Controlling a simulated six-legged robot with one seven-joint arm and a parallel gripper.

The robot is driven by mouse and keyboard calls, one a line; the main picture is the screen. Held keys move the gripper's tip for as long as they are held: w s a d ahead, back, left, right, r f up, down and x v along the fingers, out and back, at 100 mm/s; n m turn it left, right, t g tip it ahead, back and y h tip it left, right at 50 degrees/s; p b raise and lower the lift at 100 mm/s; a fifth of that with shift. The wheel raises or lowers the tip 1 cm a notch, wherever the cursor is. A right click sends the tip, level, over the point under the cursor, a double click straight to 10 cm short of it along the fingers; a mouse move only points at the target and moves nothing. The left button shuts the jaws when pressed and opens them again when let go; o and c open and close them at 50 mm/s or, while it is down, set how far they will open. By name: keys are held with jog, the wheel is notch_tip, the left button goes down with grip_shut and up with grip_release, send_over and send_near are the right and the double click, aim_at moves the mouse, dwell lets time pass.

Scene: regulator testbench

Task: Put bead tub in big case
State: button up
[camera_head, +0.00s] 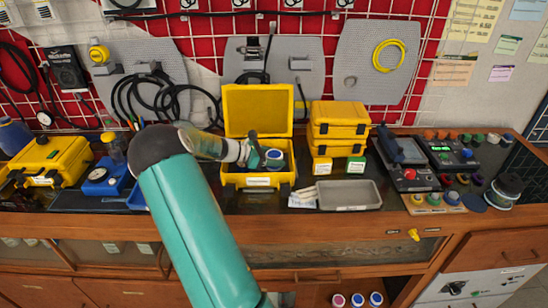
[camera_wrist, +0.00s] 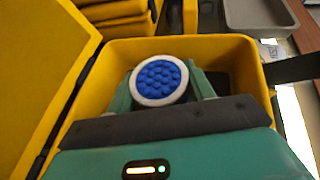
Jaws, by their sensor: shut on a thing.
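The bead tub (camera_wrist: 159,76) is a round white-rimmed tub with a blue beaded top. My gripper (camera_wrist: 160,90) is shut on it, with one green finger on each side. The big case is the open yellow case, seen in the wrist view (camera_wrist: 222,47) and at the middle of the bench in the head view (camera_head: 232,179), its lid raised at the back. The bead tub (camera_head: 274,156) and my gripper (camera_head: 263,157) are within the case's opening in the head view. The tub's underside is hidden, so I cannot tell whether it touches the case floor.
Stacked yellow cases (camera_head: 338,120) stand right of the open case. A grey tray (camera_head: 349,195) lies to the front right. Another yellow case (camera_head: 48,160) and a blue device (camera_head: 100,178) stand at the left. A control panel (camera_head: 408,178) is further right.

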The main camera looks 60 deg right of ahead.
jog(key=o, duration=1)
jog(key=shift+f, duration=0.1)
jog(key=shift+r, duration=0.2)
jog(key=v, duration=1.2)
jog(key=shift+a, duration=0.15)
